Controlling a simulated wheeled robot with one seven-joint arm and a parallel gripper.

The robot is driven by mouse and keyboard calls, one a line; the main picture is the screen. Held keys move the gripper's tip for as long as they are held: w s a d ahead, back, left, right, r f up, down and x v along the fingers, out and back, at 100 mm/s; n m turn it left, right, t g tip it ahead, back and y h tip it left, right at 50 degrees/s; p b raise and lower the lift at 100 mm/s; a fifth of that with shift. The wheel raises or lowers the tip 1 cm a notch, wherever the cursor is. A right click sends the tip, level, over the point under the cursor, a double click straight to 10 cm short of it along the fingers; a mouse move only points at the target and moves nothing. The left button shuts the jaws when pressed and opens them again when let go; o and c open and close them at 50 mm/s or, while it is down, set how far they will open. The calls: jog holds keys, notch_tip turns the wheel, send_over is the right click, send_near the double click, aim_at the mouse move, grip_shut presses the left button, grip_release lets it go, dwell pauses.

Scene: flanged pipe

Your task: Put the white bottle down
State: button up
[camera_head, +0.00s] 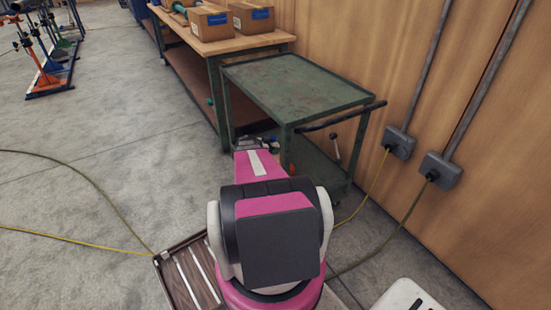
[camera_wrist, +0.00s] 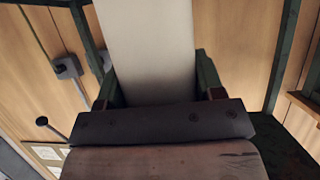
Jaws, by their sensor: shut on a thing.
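In the wrist view my gripper (camera_wrist: 155,85) is shut on the white bottle (camera_wrist: 148,45). The bottle shows as a plain pale body between the two dark green fingers and runs out of the top of the picture. Its ends are hidden. In the head view my gripper (camera_head: 255,143) is beside the lower left front of the green cart (camera_head: 295,82), below the height of its top. I cannot make out the bottle in the head view. Whether the bottle touches any surface cannot be told.
The cart's top is bare, and its lower shelf (camera_head: 318,172) is partly hidden by my arm. A workbench (camera_head: 225,45) with cardboard boxes (camera_head: 208,22) stands behind. Cables (camera_head: 95,185) cross the floor. Outlet boxes (camera_head: 440,170) are on the right wall. Floor at left is open.

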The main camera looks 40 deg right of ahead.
aim_at(276, 157)
jog(key=shift+s+d+f, duration=0.1)
jog(key=shift+s+f, duration=0.25)
jog(key=shift+s, duration=0.2)
jog(key=shift+s+f, duration=0.3)
jog(key=shift+s, duration=0.2)
jog(key=shift+f, duration=2)
jog(key=o, duration=1.2)
jog(key=shift+f, duration=0.1)
jog(key=shift+c, duration=0.2)
